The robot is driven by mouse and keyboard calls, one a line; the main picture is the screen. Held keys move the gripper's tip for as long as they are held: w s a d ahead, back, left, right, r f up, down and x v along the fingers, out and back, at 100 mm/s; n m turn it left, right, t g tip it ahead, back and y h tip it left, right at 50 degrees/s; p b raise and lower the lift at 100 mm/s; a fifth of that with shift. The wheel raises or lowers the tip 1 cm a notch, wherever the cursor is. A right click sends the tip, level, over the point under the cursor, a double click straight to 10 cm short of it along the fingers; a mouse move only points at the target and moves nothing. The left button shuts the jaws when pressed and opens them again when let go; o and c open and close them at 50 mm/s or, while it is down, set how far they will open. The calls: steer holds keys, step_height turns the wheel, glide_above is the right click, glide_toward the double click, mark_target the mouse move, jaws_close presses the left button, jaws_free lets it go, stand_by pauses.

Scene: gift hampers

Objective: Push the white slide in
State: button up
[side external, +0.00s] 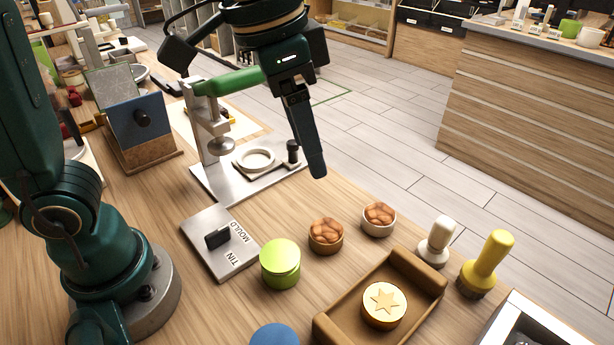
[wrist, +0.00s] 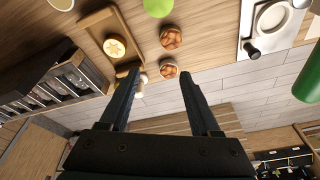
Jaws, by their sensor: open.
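A hand press (side external: 212,125) with a green lever (side external: 236,82) stands on a pale metal base plate. On that plate lies a pale slide with a white ring (side external: 257,158) and an upright black knob (side external: 293,152) at its right end. The ring sits to the right of the press's round foot, not under it. In the wrist view the ring (wrist: 272,17) and the knob (wrist: 250,49) are at the top right. My gripper (side external: 317,174) hangs above and to the right of the knob, apart from it. In the wrist view its fingers (wrist: 163,82) are spread and empty.
A tin mould plate (side external: 235,258) with a black handle, a green tin (side external: 280,264) and two bowls of brown pieces (side external: 326,235) stand in front. White (side external: 437,240) and yellow (side external: 487,262) stamps stand right. A blue-faced stand (side external: 140,122) is left.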

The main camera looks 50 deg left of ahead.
jaws_close()
steer(key=w+r+m, duration=0.2)
steer(key=w, duration=0.2)
steer(key=n, duration=0.4)
glide_above(302, 163)
steer(key=w, duration=0.1)
step_height(302, 163, down, 8)
steer(key=f, duration=0.1)
steer(key=shift+t, duration=0.4)
steer(key=x, duration=0.9)
steer(key=shift+w+a+f, duration=0.2)
steer(key=shift+w, duration=0.15)
steer(key=shift+s+a+r, duration=0.1)
steer(key=shift+s+r, duration=0.1)
steer(key=shift+s, duration=0.1)
steer(key=shift+s+a, duration=0.2)
steer(key=shift+s, duration=0.6)
steer(key=shift+s+a, duration=0.25)
steer(key=shift+s, duration=0.6)
